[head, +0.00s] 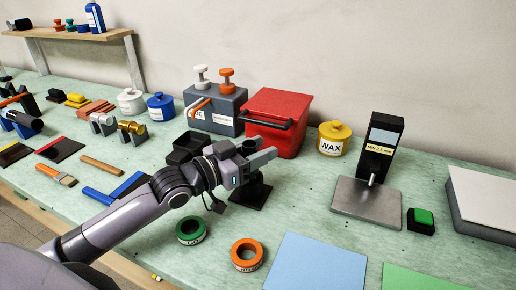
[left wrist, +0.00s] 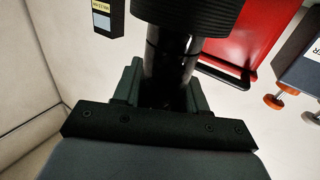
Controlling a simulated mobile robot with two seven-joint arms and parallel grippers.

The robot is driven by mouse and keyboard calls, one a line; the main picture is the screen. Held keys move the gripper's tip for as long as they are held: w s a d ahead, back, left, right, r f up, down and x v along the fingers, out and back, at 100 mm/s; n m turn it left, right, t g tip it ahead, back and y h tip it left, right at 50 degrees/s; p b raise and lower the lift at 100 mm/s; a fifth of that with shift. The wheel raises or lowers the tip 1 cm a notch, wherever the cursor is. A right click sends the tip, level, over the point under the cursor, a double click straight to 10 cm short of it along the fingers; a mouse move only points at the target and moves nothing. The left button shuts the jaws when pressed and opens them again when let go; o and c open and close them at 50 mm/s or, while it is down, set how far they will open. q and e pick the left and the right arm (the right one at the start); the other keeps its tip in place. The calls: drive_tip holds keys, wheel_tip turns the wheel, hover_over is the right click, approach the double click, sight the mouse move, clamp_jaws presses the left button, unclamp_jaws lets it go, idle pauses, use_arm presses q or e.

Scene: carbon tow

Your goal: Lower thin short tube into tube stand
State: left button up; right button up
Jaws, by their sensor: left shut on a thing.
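My left gripper (head: 262,154) is shut on a thin dark glossy tube, which shows best between the fingers in the left wrist view (left wrist: 168,75). The tube is short and stands roughly upright. A black tube stand (head: 252,195) with a square base is on the table directly below the gripper. In the left wrist view, which is upside down, a wider ribbed black cylinder (left wrist: 188,15) meets the tube's lower end. I cannot tell how far the tube is inside it. My right gripper is in neither view.
A red bin (head: 275,125) stands behind the gripper, with a grey box (head: 215,110) left of it. A yellow wax pot (head: 333,140) and a scale-like device (head: 380,150) are to the right. Green (head: 190,231) and orange (head: 247,255) tape rolls lie in front.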

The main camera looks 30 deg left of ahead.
use_arm(q)
drive_tip(key=o, duration=1.1)
drive_tip(key=shift+o, duration=0.2)
drive_tip(key=shift+f, duration=0.1)
wheel_tip(320, 180, up, 20)
drive_tip(key=p, duration=0.2)
drive_tip(key=shift+p, duration=0.35)
